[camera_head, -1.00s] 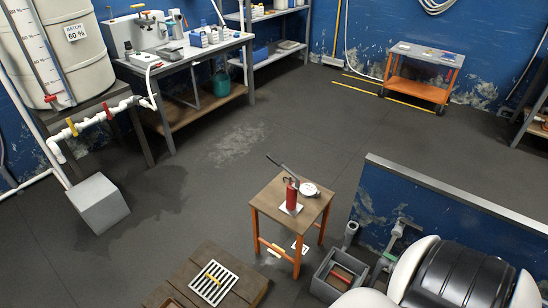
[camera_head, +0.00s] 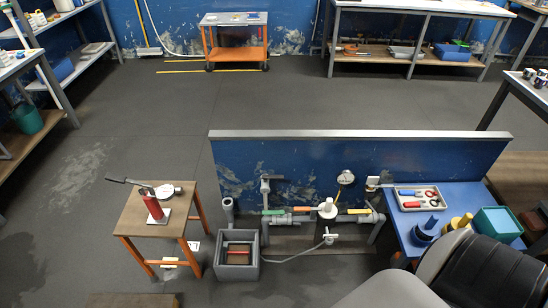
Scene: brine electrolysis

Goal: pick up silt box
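A grey open-topped box (camera_head: 237,263) stands on the floor at the lower middle, below the left end of the blue pipe panel. It may be the silt box, but no label shows. A red bar (camera_head: 239,253) lies inside or across it; the depth of its inside is dark. Neither of my grippers is in view, so nothing is shown held.
A small wooden table (camera_head: 138,218) with a red hand pump (camera_head: 153,206) stands left of the box. The low blue panel (camera_head: 390,165) with pipes is behind it. A blue bench (camera_head: 408,240) is at the right.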

